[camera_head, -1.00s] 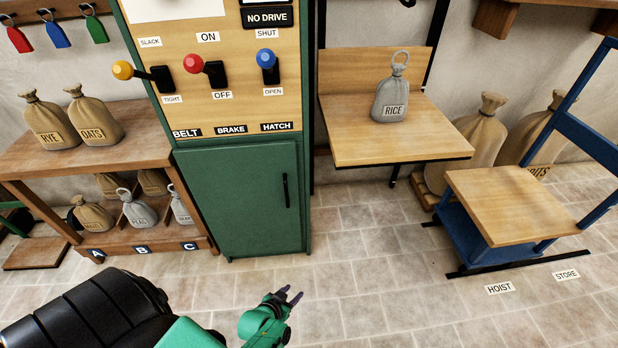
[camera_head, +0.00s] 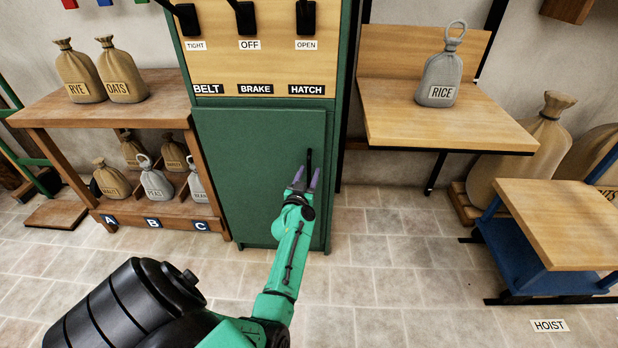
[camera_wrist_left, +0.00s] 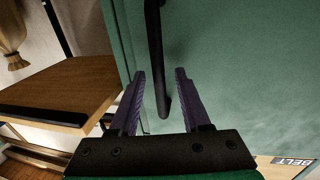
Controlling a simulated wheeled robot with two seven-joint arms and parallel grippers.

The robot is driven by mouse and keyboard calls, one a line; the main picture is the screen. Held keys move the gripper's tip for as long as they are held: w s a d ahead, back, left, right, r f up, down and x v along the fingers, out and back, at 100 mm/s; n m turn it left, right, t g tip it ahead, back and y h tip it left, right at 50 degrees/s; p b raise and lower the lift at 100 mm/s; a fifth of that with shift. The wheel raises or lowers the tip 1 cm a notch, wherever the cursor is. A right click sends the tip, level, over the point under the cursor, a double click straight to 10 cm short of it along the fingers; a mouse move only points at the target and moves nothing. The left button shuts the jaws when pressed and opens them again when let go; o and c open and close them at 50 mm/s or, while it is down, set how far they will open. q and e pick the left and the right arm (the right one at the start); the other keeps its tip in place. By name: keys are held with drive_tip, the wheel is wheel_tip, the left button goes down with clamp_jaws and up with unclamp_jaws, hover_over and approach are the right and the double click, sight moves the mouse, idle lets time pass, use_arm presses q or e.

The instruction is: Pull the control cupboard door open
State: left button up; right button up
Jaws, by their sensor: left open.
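The green control cupboard door (camera_head: 240,165) is shut below the lever panel. Its black upright handle (camera_head: 308,160) is near the door's right edge. My left gripper (camera_head: 305,180) is open at the lower part of the handle. In the left wrist view, the handle (camera_wrist_left: 157,60) runs down between the two purple fingers of the gripper (camera_wrist_left: 160,88), with a gap on each side. The green door (camera_wrist_left: 235,70) fills much of that view. My right gripper does not show.
A wooden shelf (camera_head: 150,92) with several sacks stands left of the cupboard. A wooden platform (camera_head: 430,125) bearing the grey RICE sack (camera_head: 440,75) is to the right. A blue-framed stand (camera_head: 565,225) is farther right. The tiled floor (camera_head: 385,270) before the cupboard is clear.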

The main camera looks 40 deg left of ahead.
use_arm(q)
drive_tip(key=shift+w+a, duration=0.15)
drive_tip(key=shift+w, duration=0.2)
clamp_jaws()
idle(1.2)
